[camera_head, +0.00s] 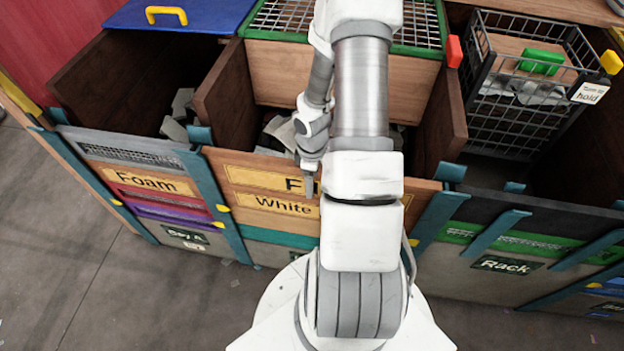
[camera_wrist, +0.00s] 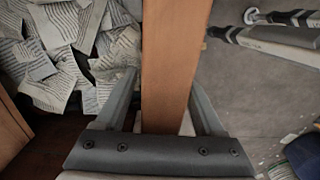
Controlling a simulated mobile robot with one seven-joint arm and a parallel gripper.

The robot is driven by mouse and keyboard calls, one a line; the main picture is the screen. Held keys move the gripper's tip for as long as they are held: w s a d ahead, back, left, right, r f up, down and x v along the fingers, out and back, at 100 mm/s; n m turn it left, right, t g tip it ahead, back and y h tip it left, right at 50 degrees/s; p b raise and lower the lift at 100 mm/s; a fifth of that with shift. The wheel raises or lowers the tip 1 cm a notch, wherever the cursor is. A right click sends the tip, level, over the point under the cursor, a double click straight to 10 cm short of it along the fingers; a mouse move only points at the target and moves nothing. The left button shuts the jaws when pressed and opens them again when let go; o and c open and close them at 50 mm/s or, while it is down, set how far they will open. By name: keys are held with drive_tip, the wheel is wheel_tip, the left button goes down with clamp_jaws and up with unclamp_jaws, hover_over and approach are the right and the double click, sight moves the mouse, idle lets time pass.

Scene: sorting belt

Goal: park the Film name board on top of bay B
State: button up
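The Film board (camera_head: 270,180) is an orange-brown wooden board with a yellow label. It stands at the front of the middle bay, above the board labelled White (camera_head: 285,206). Only the start of its label shows; my arm hides the rest. My gripper (camera_head: 309,183) points down at the board's upper edge. In the wrist view, a brown wooden edge (camera_wrist: 172,60) runs between the two fingers of my gripper (camera_wrist: 165,75), one finger on each side. I cannot tell whether the fingers press on it. The middle bay's own letter plate is hidden.
Left is the Foam bay (camera_head: 150,181) with a Bay A plate (camera_head: 186,236). Right is a bay with a Rack plate (camera_head: 506,265) and a wire basket (camera_head: 515,110). A green-framed mesh cover (camera_head: 282,18) lies behind the middle bay. Printed scraps (camera_wrist: 60,45) lie beside the wooden edge.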

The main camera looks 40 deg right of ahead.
wheel_tip(320, 180, up, 17)
drive_tip(key=p, duration=0.5)
drive_tip(key=shift+r, duration=0.2)
idle(0.5)
